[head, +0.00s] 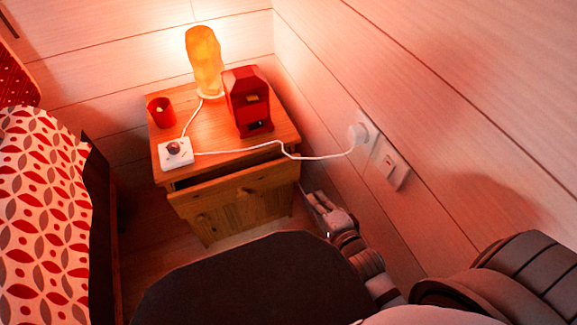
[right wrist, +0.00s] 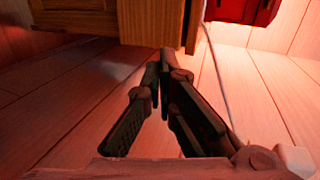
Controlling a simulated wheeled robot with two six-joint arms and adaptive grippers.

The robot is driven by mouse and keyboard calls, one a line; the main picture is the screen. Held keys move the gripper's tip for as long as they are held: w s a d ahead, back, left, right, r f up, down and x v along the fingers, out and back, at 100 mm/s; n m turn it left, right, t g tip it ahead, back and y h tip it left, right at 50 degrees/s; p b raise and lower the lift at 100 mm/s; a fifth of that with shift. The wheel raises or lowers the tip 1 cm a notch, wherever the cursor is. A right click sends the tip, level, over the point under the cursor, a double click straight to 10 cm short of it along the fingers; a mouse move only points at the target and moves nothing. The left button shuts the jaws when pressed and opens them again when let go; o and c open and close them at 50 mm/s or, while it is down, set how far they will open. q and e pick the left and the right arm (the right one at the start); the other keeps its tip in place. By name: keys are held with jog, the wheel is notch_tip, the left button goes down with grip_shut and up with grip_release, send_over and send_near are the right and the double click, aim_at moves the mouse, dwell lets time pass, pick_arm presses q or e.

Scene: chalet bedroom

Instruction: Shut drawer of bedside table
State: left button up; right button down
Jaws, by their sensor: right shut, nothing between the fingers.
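The wooden bedside table (head: 272,117) stands in the corner, and its drawer (head: 232,192) is partly out, with a dark gap behind the top of its front. My right gripper (head: 314,199) is beside the right front of the table, low and close to the wall. In the right wrist view the fingers of this gripper (right wrist: 166,62) are shut and empty, just below the wooden corner of the drawer (right wrist: 152,22). I cannot tell whether they touch it. My left gripper is not in view.
On the table top are a glowing lamp (head: 204,60), a red lantern (head: 248,100), a red cup (head: 161,111) and a white switch box (head: 175,152). A white cord runs to the wall outlet (head: 362,132). The bed (head: 45,210) is at the left; the wall closely bounds the right.

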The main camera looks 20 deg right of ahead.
jog(key=b, duration=0.4)
send_near(292, 161)
notch_tip(292, 161, down, 2)
jog(key=b+x, duration=0.1)
jog(key=x, duration=0.1)
jog(key=r+b+x, duration=0.1)
jog(key=b+x, duration=0.1)
jog(key=x, duration=0.1)
jog(key=shift+w, duration=0.4)
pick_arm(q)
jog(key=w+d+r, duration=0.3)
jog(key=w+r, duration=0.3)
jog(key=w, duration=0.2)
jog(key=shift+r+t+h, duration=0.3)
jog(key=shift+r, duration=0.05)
pick_arm(e)
jog(key=shift+w+r, duration=0.2)
jog(key=shift+w, duration=0.05)
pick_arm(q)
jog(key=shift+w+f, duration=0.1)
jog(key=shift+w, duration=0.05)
